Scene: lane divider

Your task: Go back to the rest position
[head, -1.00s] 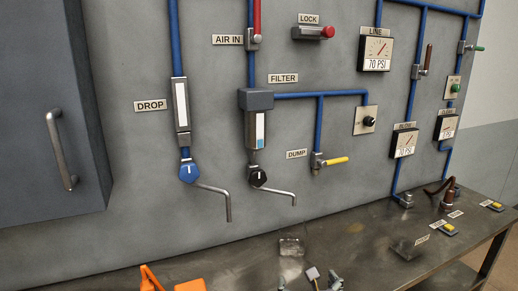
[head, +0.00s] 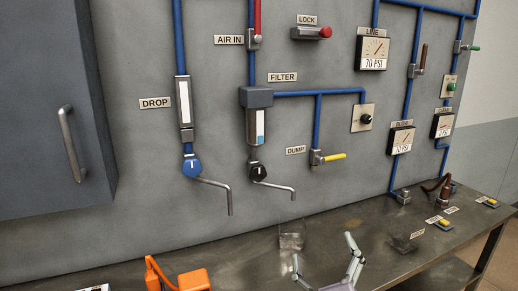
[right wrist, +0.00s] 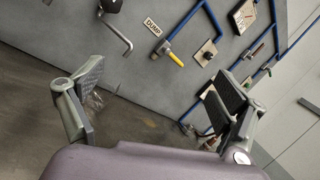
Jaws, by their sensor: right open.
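My right gripper (head: 325,262) is open and empty at the bottom of the head view, in front of the panel and over the metal bench. Its two fingers stand apart and also show in the right wrist view (right wrist: 155,105), with only bench and panel between them. A clear container (head: 291,236) stands on the bench just behind the fingers in the head view, apart from them as far as I can tell. My left gripper does not show.
The grey panel carries pipes, gauges, the yellow DUMP lever (head: 333,157), the DROP knob (head: 192,166) and the filter knob (head: 258,172) with bent spouts. An orange object (head: 180,279) lies at the bench front. Yellow-topped blocks (head: 445,224) and a brown-handled part (head: 443,197) are at the right.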

